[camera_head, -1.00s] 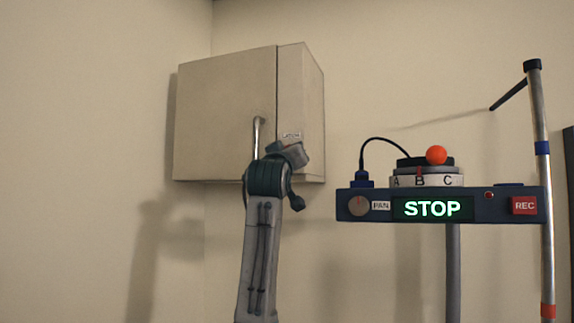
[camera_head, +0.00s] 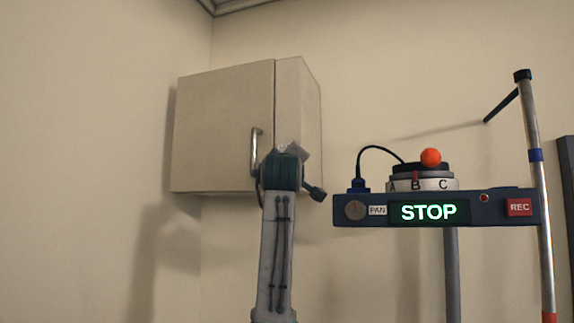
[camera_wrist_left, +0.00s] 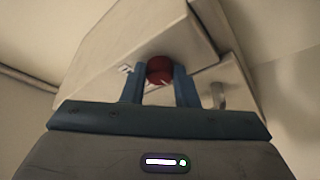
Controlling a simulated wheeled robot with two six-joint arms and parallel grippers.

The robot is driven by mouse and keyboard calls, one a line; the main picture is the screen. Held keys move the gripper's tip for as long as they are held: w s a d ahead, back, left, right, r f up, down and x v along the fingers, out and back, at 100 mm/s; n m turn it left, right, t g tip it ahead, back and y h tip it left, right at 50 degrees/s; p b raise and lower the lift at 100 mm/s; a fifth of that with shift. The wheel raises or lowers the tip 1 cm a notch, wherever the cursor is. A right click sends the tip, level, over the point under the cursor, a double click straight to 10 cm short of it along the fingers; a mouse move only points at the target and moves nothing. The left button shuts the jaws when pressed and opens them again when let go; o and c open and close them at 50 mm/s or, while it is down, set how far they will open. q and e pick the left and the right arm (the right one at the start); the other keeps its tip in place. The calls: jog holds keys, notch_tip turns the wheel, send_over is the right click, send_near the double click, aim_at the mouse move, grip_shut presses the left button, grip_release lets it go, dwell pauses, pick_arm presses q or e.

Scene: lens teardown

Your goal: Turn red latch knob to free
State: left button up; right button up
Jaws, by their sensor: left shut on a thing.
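The red latch knob (camera_wrist_left: 160,70) shows in the left wrist view, on the underside or side of a beige cabinet (camera_wrist_left: 135,45). My left gripper (camera_wrist_left: 159,75) has its two blue fingers on either side of the knob and is shut on it. In the head view the cabinet (camera_head: 225,130) hangs on the wall, and my left gripper (camera_head: 292,152) is at its lower right part. The knob is hidden there behind my arm. My right gripper is not in view.
The cabinet's metal handle (camera_head: 255,150) stands just left of my left wrist. To the right is a blue panel (camera_head: 385,220) reading STOP, with an A-B-C dial (camera_head: 425,184), an orange ball (camera_head: 431,157) and a pole (camera_head: 535,170). The wall between them is clear.

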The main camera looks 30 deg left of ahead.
pick_arm(q)
jog(key=o, duration=1)
jog(key=b+v, duration=0.5)
jog(key=v, duration=0.5)
jog(key=shift+s+d+f, duration=0.15)
jog(key=shift+s+d, duration=0.05)
jog(key=shift+s, duration=0.1)
